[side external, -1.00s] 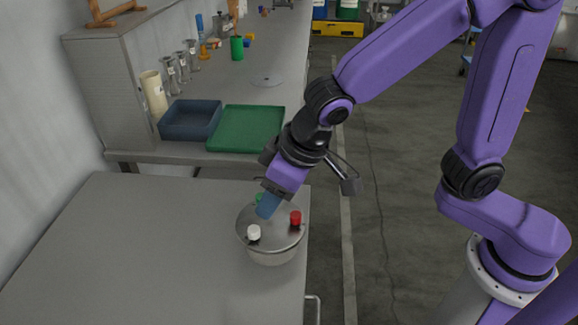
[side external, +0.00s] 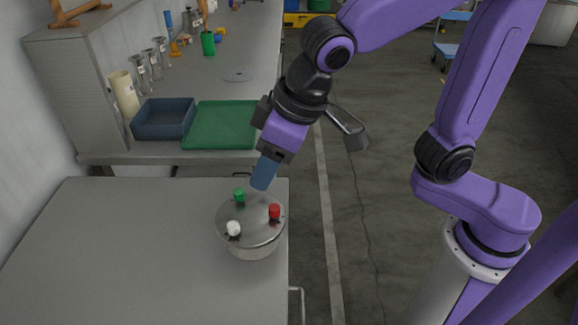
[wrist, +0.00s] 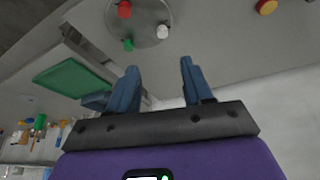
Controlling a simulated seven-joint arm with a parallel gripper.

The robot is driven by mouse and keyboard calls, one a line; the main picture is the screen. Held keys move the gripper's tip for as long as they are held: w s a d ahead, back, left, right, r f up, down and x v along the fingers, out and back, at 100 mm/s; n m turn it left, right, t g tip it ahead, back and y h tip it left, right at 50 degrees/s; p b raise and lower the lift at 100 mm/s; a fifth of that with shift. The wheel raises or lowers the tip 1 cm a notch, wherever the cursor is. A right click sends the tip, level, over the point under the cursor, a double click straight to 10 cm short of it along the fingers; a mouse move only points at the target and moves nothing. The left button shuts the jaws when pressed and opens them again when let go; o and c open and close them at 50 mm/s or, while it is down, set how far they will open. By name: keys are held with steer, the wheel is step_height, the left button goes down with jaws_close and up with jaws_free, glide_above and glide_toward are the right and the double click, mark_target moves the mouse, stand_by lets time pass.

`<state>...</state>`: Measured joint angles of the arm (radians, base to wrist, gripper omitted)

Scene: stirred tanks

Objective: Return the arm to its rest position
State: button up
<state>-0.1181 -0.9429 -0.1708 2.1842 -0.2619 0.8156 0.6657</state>
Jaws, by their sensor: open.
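My gripper (side external: 263,176) is above the round metal tank (side external: 251,232), clear of its lid and pointing down at a tilt. Its two blue fingers (wrist: 158,92) stand apart with nothing between them in the wrist view. The tank's lid carries a green cap (side external: 239,195), a red cap (side external: 274,211) and a white cap (side external: 233,228). The same lid shows at the top of the wrist view (wrist: 143,24), beyond the fingers.
A grey table (side external: 110,250) holds the tank near its right edge. Behind it, a bench carries a green tray (side external: 222,126), a dark blue bin (side external: 163,119) and a cream cylinder (side external: 124,93). A red and yellow button (wrist: 267,6) shows in the wrist view. Open floor lies to the right.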

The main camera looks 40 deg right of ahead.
steer(key=s+d+f+n+g+h, duration=0.1)
steer(key=s+d+f+n, duration=0.2)
steer(key=s+d, duration=0.4)
steer(key=s+d+f+n+g, duration=0.2)
steer(key=s+d, duration=0.5)
steer(key=d, duration=0.6)
steer(key=shift+s+f+n+g+h, duration=0.3)
steer(key=shift+f+n+h, duration=0.1)
steer(key=shift+f+n, duration=0.35)
steer(key=shift+w, duration=0.1)
